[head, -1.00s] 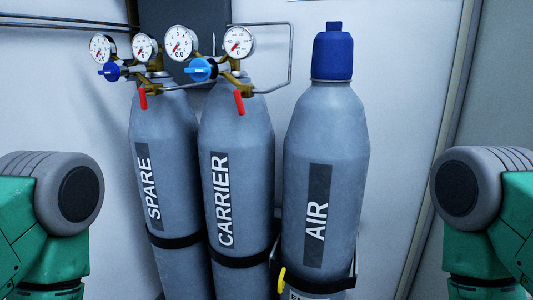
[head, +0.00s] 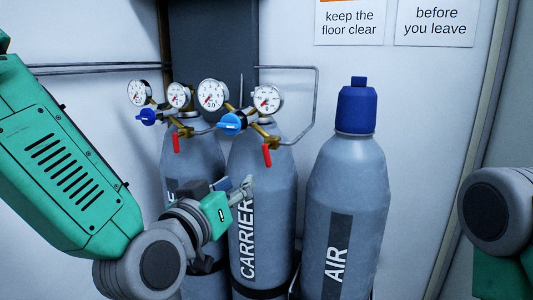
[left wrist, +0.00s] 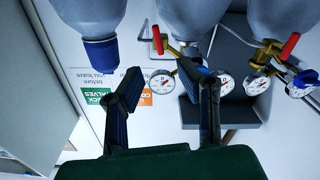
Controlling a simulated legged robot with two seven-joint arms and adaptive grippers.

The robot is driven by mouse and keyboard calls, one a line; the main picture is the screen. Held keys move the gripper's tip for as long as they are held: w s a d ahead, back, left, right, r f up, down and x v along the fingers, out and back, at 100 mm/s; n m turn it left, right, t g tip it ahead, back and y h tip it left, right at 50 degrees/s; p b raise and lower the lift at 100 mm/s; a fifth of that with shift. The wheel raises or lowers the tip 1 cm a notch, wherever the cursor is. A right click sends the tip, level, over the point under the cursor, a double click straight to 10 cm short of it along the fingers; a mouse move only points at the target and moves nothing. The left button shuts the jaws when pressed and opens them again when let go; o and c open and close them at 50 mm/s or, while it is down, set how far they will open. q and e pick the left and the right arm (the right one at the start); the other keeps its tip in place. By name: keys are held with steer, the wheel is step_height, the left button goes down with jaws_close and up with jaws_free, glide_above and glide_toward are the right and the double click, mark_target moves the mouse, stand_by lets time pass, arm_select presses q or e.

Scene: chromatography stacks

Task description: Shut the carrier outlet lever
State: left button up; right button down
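The carrier outlet lever (head: 267,155) is red and hangs down below the brass regulator on the CARRIER cylinder (head: 262,180). In the left wrist view, which is upside down, this red lever (left wrist: 157,39) shows above and between my fingers. My left gripper (head: 235,186) is in front of the CARRIER cylinder, below and left of the lever and apart from it. The left wrist view shows its fingers (left wrist: 160,80) spread with nothing held. The carrier regulator has a blue knob (head: 232,123) and two gauges. My right gripper is out of view.
The SPARE cylinder (head: 195,155) stands left with a similar red lever (head: 176,143). The capped AIR cylinder (head: 345,180) stands right. A thin pipe (head: 316,100) loops right of the carrier gauges. Wall signs (head: 350,22) hang above. Space in front of the AIR cylinder is clear.

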mark_target(268, 162)
arm_select(q)
steer(key=p+x, duration=0.1)
steer(key=x, duration=0.7)
steer(key=p+x, duration=0.1)
steer(key=x, duration=0.4)
steer(key=shift+d+f+p, duration=0.1)
steer(key=shift+d+p, duration=0.2)
steer(key=shift+d, duration=0.15)
steer(key=shift+w+a, duration=0.15)
steer(key=shift+w, duration=0.05)
steer(key=shift+w+a, duration=0.15)
steer(key=shift+a, duration=0.05)
steer(key=shift+d, duration=0.2)
steer(key=c, duration=0.7)
steer(key=shift+d, duration=0.25)
jaws_close()
